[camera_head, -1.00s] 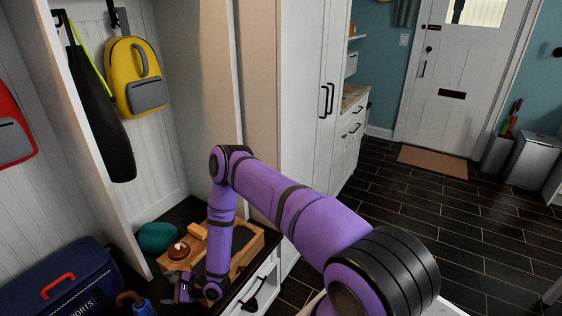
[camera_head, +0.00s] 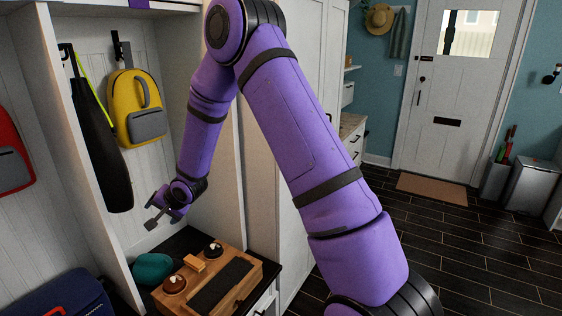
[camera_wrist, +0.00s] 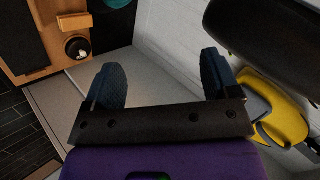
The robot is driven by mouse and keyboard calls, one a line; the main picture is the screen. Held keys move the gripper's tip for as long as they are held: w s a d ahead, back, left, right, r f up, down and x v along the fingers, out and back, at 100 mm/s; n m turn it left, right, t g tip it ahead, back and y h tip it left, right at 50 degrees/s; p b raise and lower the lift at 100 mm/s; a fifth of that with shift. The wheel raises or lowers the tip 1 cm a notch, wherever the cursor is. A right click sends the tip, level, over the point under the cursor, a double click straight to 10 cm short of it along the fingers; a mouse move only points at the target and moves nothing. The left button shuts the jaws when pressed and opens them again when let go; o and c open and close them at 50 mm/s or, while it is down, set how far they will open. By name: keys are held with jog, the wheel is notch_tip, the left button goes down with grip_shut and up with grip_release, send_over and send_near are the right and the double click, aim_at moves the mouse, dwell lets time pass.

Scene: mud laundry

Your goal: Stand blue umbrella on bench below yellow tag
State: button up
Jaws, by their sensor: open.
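My gripper (camera_head: 157,213) is raised in front of the cubby's back panel, above the bench and below the yellow backpack. In the wrist view its two dark fingers (camera_wrist: 160,80) are apart with nothing between them. The dark bench top (camera_head: 188,240) shows below it. The blue umbrella is not visible in either view now. I see no yellow tag in either view.
A wooden tray (camera_head: 246,287) with brushes and a teal item (camera_head: 153,268) sit on the bench. A yellow backpack (camera_head: 135,105) and a long black bag (camera_head: 104,160) hang above. A navy sports bag (camera_head: 65,295) is at lower left. A partition (camera_head: 75,150) stands left.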

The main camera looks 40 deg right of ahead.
jog(key=s+d+r+n+g+h, duration=0.1)
jog(key=s+d+r+n+h, duration=0.15)
jog(key=s+r, duration=0.7)
jog(key=s+d+r+n+h, duration=0.15)
jog(key=s+d+r, duration=0.35)
jog(key=r, duration=0.7)
jog(key=s+r+n+g, duration=0.1)
jog(key=s+r+n, duration=0.1)
jog(key=s, duration=1.2)
jog(key=s+r+n+g, duration=0.1)
jog(key=s+r+n, duration=0.2)
jog(key=s, duration=1.2)
notch_tip(320, 180, up, 2)
jog(key=shift+s+d+r+g, duration=0.1)
jog(key=shift+s+d+g, duration=0.1)
jog(key=shift+d+g, duration=0.15)
